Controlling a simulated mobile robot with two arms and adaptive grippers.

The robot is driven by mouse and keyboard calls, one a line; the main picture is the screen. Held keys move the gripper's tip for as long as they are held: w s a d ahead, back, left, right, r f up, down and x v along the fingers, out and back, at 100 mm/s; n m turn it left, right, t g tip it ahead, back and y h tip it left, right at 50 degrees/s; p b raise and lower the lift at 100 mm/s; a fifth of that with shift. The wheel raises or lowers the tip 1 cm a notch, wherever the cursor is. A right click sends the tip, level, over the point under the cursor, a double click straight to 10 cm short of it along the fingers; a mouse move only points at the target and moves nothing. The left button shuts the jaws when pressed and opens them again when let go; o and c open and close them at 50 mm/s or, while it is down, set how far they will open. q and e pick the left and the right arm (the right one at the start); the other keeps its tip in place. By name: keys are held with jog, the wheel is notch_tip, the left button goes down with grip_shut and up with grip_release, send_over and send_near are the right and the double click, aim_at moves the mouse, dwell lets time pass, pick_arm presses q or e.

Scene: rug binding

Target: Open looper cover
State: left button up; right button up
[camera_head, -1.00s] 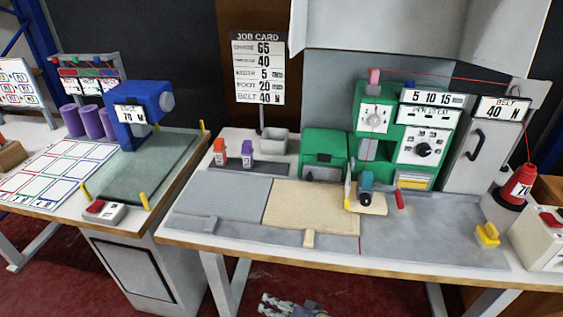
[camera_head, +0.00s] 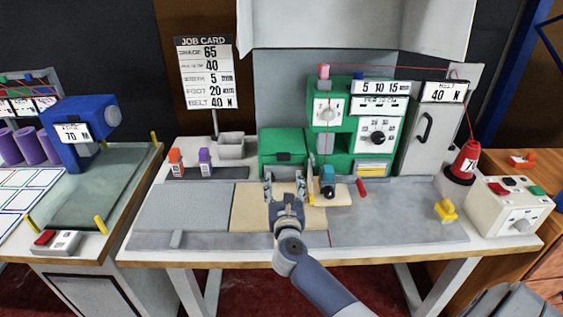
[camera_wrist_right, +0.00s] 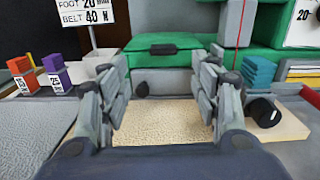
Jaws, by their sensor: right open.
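The sewing machine (camera_head: 344,114) is green with dials and a red thread. At its left stands a green box-like cover (camera_head: 283,143), the likely looper cover, with a small dark tab on its front. In the right wrist view the green cover (camera_wrist_right: 190,58) is straight ahead, closed, with the dark tab (camera_wrist_right: 163,49) at its upper front edge. My right gripper (camera_head: 286,178) is open and empty, over the beige rug piece (camera_head: 248,215), in front of the cover and apart from it. Its fingers (camera_wrist_right: 165,88) frame the cover's lower front. My left gripper is out of view.
A teal-topped presser part (camera_head: 327,180) and a red lever (camera_head: 362,188) sit just right of the gripper. Orange and purple blocks (camera_head: 205,160) stand at the left. A yellow piece (camera_head: 446,210) and a control box (camera_head: 508,206) are at the right.

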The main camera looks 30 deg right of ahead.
aim_at(284, 160)
jog(key=x, duration=1.1)
jog(key=shift+s+d+f, duration=0.2)
jog(key=shift+d, duration=0.1)
jog(key=shift+m, duration=0.3)
grip_shut()
